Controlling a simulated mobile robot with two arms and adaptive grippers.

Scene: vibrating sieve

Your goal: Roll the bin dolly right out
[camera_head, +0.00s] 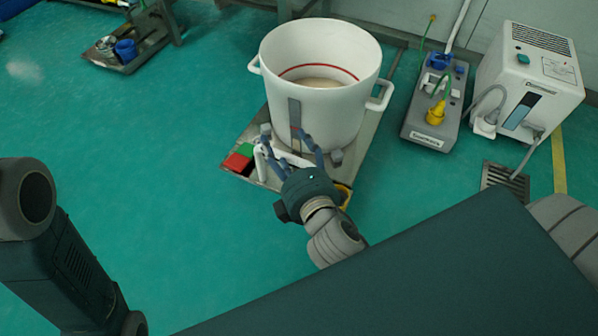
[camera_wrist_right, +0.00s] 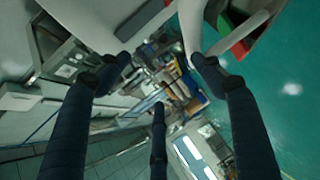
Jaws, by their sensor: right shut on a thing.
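The bin dolly (camera_head: 230,161) is a low metal platform on the floor. A large white bin (camera_head: 320,104) with side handles and a red line inside stands upright on it. My right gripper (camera_head: 290,142) is at the dolly's near edge, shut on a white bar (camera_head: 262,164) in front of the bin. In the right wrist view, a white bar (camera_wrist_right: 203,66) lies against one finger of my gripper (camera_wrist_right: 160,75); the fingers stand apart. The exact grip is partly hidden. My left arm shows at the left edge; its gripper is out of view.
Red and green blocks (camera_head: 238,160) lie at the dolly's near left corner. A grey unit with a yellow plug (camera_head: 434,114) and a white machine (camera_head: 528,80) stand to the right, beside a floor drain (camera_head: 506,180).

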